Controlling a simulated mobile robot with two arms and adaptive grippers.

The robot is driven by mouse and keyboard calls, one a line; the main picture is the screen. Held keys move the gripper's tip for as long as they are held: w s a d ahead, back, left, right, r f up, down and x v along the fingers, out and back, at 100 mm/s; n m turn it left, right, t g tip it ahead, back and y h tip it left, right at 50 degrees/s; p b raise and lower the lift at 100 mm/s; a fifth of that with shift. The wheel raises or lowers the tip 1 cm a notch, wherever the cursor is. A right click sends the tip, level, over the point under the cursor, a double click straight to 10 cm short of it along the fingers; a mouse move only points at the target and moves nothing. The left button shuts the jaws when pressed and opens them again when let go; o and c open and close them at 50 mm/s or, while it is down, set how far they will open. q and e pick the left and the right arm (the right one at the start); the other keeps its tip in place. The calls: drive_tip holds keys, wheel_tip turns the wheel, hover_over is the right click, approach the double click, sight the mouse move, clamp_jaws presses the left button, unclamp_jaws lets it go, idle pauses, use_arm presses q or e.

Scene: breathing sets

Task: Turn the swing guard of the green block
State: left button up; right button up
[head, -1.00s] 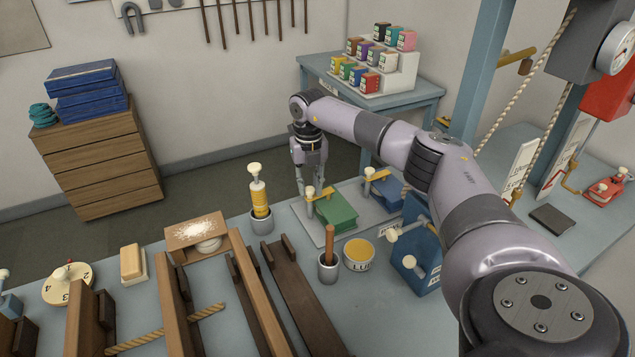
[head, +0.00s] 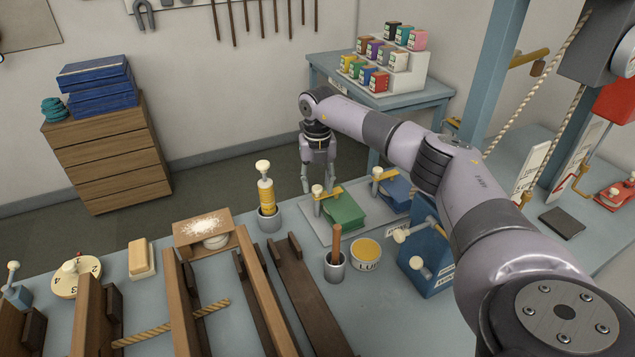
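The green block (head: 344,211) sits on a light grey plate (head: 312,224) near the back edge of the bench. Its swing guard (head: 329,193) is a yellow bar by a post with a cream knob (head: 317,189), and lies along the block's back left side. My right gripper (head: 318,188) hangs pointing down at the knob and guard, its two fingers apart with nothing seen between them. Whether a finger touches the guard cannot be told. My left gripper is out of view.
A blue block (head: 396,192) with its own yellow guard stands right of the green one. A yellow-banded cylinder (head: 266,197) in a grey cup is left. A pot with a brown handle (head: 334,262) and a yellow tin (head: 366,253) stand in front.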

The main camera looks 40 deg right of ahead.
sight(317, 187)
drive_tip(key=shift+o, duration=0.3)
wheel_tip(317, 187, up, 12)
idle(0.5)
idle(0.4)
